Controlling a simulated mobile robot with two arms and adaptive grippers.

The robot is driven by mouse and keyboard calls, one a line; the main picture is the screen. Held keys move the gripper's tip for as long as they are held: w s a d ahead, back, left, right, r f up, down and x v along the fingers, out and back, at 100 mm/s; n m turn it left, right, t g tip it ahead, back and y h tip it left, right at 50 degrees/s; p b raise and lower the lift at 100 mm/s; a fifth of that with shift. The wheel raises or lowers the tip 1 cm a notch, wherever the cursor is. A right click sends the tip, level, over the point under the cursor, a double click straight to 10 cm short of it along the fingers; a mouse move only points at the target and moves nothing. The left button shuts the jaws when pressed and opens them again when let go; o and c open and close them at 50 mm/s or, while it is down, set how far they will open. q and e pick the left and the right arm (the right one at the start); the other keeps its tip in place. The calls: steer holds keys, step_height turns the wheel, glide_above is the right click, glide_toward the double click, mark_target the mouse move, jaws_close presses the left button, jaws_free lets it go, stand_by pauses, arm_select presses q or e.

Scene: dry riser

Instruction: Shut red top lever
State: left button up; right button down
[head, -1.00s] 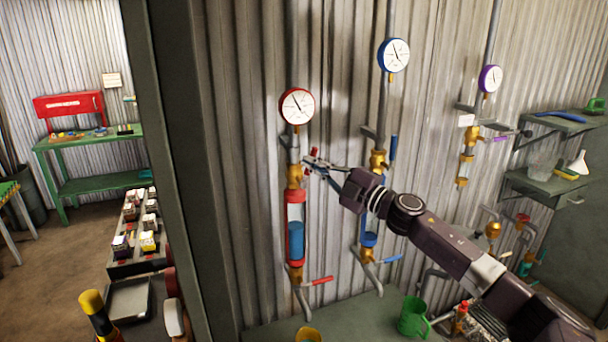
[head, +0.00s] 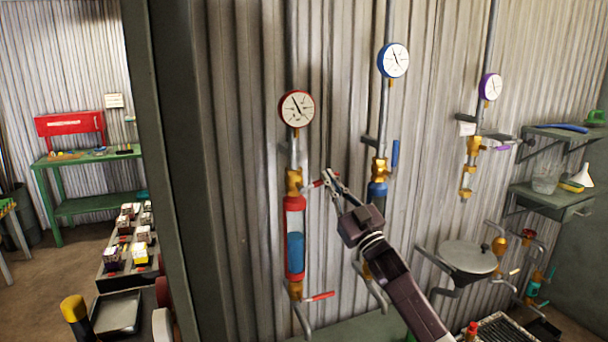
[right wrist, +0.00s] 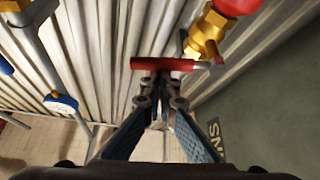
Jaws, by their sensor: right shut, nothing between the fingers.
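The red top lever (head: 318,183) sticks out to the right from the brass valve (head: 293,181) under the red gauge (head: 297,108), roughly crosswise to the upright pipe. My right gripper (head: 331,178) is at the lever's outer end. In the right wrist view the red lever (right wrist: 165,64) runs across just in front of the closed fingertips (right wrist: 160,88), with the brass valve (right wrist: 207,32) at upper right. The fingers are shut with nothing between them. I cannot tell whether they touch the lever. My left gripper is out of view.
Below the valve are a red-ended glass tube (head: 295,215) with blue inside and a lower red lever (head: 319,296). To the right stands the blue line with its gauge (head: 393,60) and upright blue lever (head: 395,153). My right arm partly covers this line.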

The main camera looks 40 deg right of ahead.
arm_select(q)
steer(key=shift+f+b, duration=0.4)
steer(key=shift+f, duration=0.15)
arm_select(e)
steer(key=f+m+h, duration=0.1)
steer(key=m+h, duration=0.1)
steer(key=m, duration=0.1)
steer(key=shift+d+f, duration=0.25)
steer(key=shift+f, duration=0.3)
